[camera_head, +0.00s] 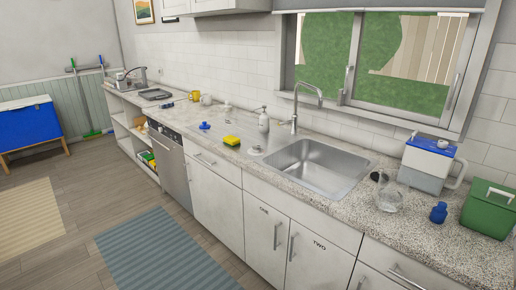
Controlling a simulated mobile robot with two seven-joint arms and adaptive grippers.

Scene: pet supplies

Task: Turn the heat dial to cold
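No heat dial can be made out at this size. A silver faucet (303,100) stands behind the steel sink (318,170), and no hot or cold mark shows on it. A blue-and-white appliance (425,166) stands at the right end of the counter, with small details on top too small to read. A dishwasher-like front (171,170) has a dark control strip along its top edge. Neither of my grippers is in view.
The speckled counter (455,243) holds a soap bottle (263,120), a yellow sponge (232,141), a clear glass vessel (389,197), a small blue bottle (438,212) and a green box (489,208). A blue-grey rug (165,255) lies on open floor.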

